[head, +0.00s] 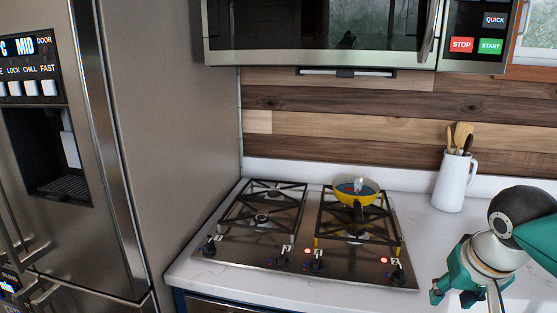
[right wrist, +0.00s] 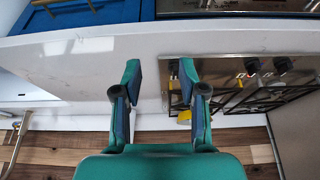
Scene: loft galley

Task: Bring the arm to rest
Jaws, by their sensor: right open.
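My right gripper (head: 459,290) is at the lower right of the head view, over the white counter to the right of the cooktop. In the right wrist view my right gripper (right wrist: 158,82) has its two green fingers apart, with nothing between them but the counter beyond. My left gripper is not in the head view.
The gas cooktop (head: 290,258) holds a yellow pan with a glass lid (head: 355,190) on its back right burner. A white jug with utensils (head: 453,183) stands behind my right gripper. The fridge (head: 175,130) stands left; a microwave (head: 320,52) hangs above.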

